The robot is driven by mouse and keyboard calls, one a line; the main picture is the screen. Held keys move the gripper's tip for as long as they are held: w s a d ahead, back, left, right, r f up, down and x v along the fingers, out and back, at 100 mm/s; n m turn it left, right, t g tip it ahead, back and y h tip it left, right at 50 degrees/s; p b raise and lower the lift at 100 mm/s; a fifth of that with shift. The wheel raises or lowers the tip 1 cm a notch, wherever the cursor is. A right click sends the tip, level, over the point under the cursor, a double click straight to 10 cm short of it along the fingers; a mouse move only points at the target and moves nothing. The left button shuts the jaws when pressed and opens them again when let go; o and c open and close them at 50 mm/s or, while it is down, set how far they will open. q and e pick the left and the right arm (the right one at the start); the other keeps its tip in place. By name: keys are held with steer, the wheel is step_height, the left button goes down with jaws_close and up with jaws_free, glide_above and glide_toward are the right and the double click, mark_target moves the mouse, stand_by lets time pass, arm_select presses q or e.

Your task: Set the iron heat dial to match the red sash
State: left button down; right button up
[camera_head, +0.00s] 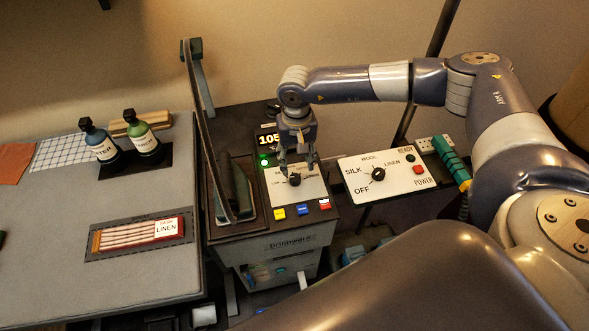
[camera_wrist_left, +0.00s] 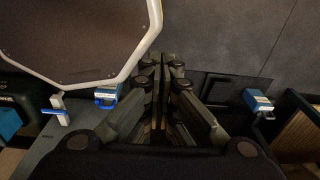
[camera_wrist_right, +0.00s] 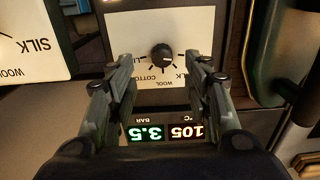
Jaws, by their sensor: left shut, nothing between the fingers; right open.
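The red sash (camera_head: 125,237) is a red-and-cream striped cloth on the table, its card marked "LINEN". A black dial (camera_head: 294,179) is on the station's white panel; the right wrist view shows it too (camera_wrist_right: 163,56), amid fabric names upside down. A second black dial (camera_head: 378,174) is on a board with OFF, SILK, WOOL and LINEN. I cannot tell which is the iron's, nor read either pointer. My right gripper (camera_head: 299,168) is open, fingers pointing down over the station dial. My left gripper (camera_wrist_left: 160,70) is shut and empty, outside the head view.
A dark green iron (camera_head: 233,192) rests left of the station panel. A display (camera_wrist_right: 168,132) reads 105 °C and 3.5 bar. Yellow, blue and red buttons (camera_head: 304,209) line the panel's front edge. Two bottles (camera_head: 141,139) stand at the table's back.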

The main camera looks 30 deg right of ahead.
mark_target(295, 177)
step_height(295, 177, down, 4)
steer(key=shift+w+r+p, duration=0.1)
steer(key=shift+r+p, duration=0.15)
steer(key=shift+p, duration=0.25)
steer(key=shift+w+f, duration=0.2)
steer(key=shift+f, duration=0.65)
step_height(295, 177, down, 2)
steer(key=shift+p, duration=0.4)
steer(key=shift+c, duration=1.3)
steer(key=c, duration=0.8)
arm_select(q)
steer(key=shift+s+r, duration=0.2)
steer(key=shift+r, duration=0.35)
steer(key=shift+s+r, duration=0.15)
steer(key=shift+r, duration=0.4)
